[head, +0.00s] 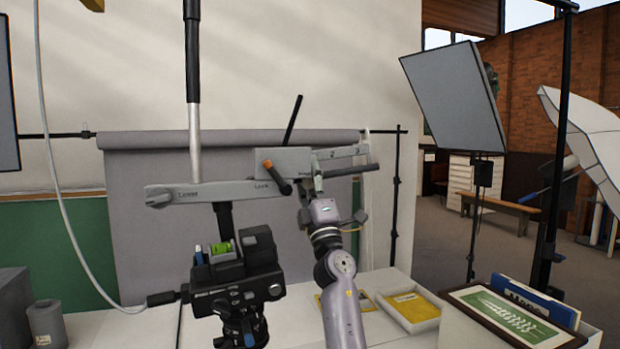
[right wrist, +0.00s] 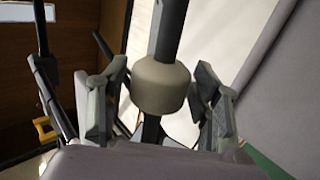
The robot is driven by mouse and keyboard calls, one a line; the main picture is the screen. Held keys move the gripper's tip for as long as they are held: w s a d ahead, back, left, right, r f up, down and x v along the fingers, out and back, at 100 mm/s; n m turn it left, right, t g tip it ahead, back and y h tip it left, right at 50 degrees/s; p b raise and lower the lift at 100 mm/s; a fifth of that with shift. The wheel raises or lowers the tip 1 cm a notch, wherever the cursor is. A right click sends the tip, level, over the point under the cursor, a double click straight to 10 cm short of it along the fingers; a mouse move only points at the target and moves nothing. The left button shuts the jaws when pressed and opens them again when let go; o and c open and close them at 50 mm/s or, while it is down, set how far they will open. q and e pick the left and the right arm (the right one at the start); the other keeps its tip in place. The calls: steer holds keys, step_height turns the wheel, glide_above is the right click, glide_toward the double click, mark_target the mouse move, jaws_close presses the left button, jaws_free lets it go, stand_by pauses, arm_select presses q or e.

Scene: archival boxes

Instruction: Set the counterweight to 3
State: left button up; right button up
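The counterweight (right wrist: 161,87) is a beige-grey rounded cylinder around a dark rod (right wrist: 168,30) in the right wrist view. My right gripper (right wrist: 158,100) is open, one finger on each side of it, with narrow gaps visible. In the head view, my right gripper (head: 318,180) is at the right part of the boom, below the numbered scale plate (head: 340,153), where a 2 and a 3 show. It hides the counterweight there, so its scale position cannot be read. The boom (head: 225,188) has "Lower" and "Lock" markings. My left gripper is not in view.
A black tripod head (head: 235,285) stands below the boom. An orange-tipped lever (head: 278,178) sits close to my right gripper. A yellow-lined tray (head: 410,306) and a box with a green picture (head: 505,318) are at right. A grey cylinder (head: 46,323) stands at left.

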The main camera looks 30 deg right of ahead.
jaws_close()
stand_by(0.5)
